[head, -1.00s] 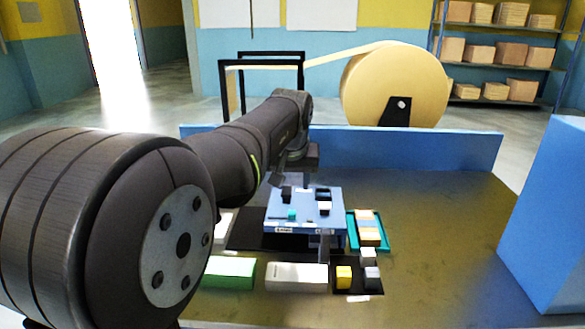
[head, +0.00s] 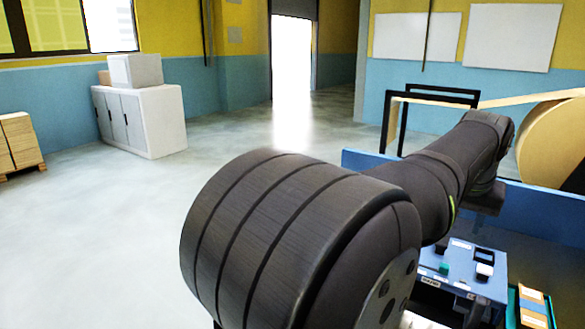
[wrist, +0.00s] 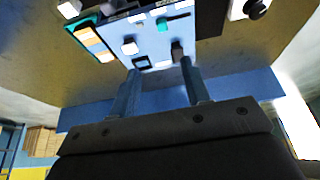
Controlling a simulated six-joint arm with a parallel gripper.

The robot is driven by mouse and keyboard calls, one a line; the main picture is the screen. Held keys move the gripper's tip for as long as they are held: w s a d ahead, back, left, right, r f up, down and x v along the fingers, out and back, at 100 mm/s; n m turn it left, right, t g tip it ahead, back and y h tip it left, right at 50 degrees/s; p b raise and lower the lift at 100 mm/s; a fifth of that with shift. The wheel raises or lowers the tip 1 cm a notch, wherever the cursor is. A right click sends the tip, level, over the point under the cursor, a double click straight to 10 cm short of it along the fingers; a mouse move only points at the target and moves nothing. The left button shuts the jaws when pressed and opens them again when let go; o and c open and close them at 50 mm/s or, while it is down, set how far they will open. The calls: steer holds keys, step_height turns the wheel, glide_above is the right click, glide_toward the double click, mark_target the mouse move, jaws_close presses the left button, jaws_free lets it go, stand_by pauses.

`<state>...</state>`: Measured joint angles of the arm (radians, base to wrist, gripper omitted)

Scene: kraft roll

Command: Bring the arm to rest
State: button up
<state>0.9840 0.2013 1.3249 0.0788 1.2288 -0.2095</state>
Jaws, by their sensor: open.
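My gripper (wrist: 159,68) shows in the wrist view with its two fingers apart and nothing between them. The fingers point toward a blue block (wrist: 155,47) that carries small white, teal and black pieces. In the head view, my dark arm reaches from the lower middle toward the right, over the far side of the same blue block (head: 492,288). The fingertips cannot be made out in the head view. I cannot tell from the wrist view how far the fingers are from the block.
A teal tray (head: 547,305) with orange and white pieces lies right of the block. A low blue panel (head: 360,163) borders the table. A black frame (head: 392,125) and a large kraft roll (head: 548,145) stand behind it. Open floor and a white cabinet (head: 150,120) are at left.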

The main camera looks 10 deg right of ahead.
steer(key=x, duration=1.7)
steer(key=shift+w+f, duration=0.15)
steer(key=shift+f, duration=0.1)
steer(key=shift+w+a, duration=0.1)
steer(key=shift+a, duration=0.05)
steer(key=shift+o, duration=0.5)
steer(key=o, duration=1.1)
steer(key=shift+o, duration=0.2)
steer(key=w+a+r+n+g, duration=0.1)
steer(key=w+a+r+g, duration=0.1)
steer(key=r, duration=0.7)
steer(key=shift+w+a+r, duration=0.2)
steer(key=shift+w+a, duration=0.25)
steer(key=shift+a, duration=0.4)
steer(key=a+r+g+h, duration=0.1)
steer(key=a+r+g, duration=0.15)
steer(key=r, duration=0.55)
glide_toward(445, 265)
steer(key=shift+m, duration=0.3)
steer(key=shift+r, duration=0.1)
